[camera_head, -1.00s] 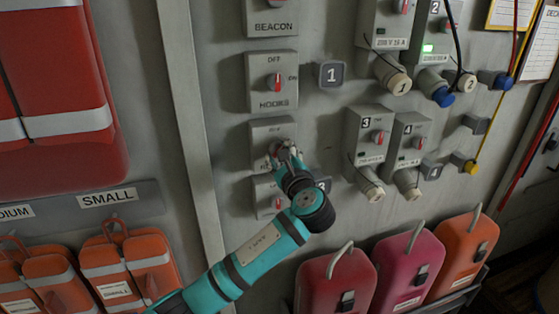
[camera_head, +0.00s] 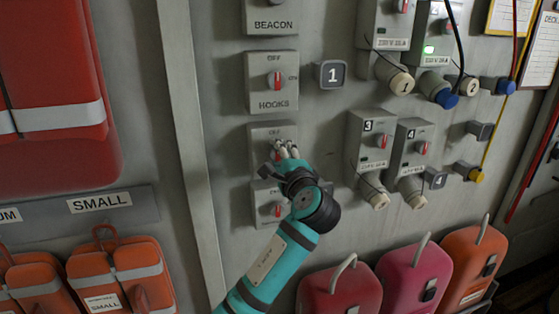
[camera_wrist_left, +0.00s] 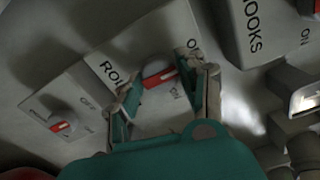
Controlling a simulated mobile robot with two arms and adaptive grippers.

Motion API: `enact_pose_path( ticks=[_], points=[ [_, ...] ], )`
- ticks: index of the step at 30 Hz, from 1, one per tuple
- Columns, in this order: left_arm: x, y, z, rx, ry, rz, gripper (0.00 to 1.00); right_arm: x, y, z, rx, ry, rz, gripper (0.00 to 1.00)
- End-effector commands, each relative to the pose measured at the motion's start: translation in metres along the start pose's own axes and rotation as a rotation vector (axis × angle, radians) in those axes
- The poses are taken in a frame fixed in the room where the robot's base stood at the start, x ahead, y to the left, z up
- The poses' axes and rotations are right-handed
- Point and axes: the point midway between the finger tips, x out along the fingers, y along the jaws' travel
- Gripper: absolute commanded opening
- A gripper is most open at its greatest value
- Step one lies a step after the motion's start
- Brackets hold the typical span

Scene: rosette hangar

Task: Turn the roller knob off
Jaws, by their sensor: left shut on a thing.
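The roller switch panel (camera_head: 262,134) is a pale box on the wall, below the hooks panel. In the left wrist view its partly hidden lettering begins "ROL". The roller knob (camera_wrist_left: 158,73), grey with a red stripe, sits between the two fingers of my left gripper (camera_head: 286,150). In the left wrist view the fingers of my left gripper (camera_wrist_left: 168,80) flank the knob and are shut on it. In the head view the fingers and wrist hide the knob, so its exact setting is hard to read there. My right gripper is not in view.
The hooks switch (camera_head: 274,80) is just above. Another red-striped switch (camera_head: 277,210) is just below, close to my wrist. Sockets with hanging plugs (camera_head: 376,198) are to the right. Red and orange cases (camera_head: 340,290) stand below. A vertical rail (camera_head: 184,130) runs at the left.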

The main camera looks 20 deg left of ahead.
Motion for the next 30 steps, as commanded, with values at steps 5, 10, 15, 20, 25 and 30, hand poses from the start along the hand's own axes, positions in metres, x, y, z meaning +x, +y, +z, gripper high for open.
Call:
enact_pose_path(
  ticks=[5,10,15,20,25,30],
  points=[
    [-0.0001,0.0028,-0.0007,-0.019,0.001,0.006,0.07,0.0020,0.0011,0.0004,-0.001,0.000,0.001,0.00],
    [-0.0001,0.0027,-0.0006,-0.021,0.001,0.007,0.07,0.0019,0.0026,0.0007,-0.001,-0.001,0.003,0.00],
    [-0.0001,0.0029,-0.0007,-0.020,0.001,0.007,0.07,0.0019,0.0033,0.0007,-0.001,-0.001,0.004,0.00],
    [-0.0001,0.0024,-0.0006,-0.020,0.001,0.006,0.58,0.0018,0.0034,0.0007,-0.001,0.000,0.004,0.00],
    [0.0000,0.0014,-0.0003,-0.020,0.000,0.003,0.63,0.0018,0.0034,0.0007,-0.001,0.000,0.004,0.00],
    [-0.0018,0.0010,-0.0004,-0.020,0.001,0.002,0.63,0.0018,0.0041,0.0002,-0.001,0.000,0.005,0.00]
  ],
)
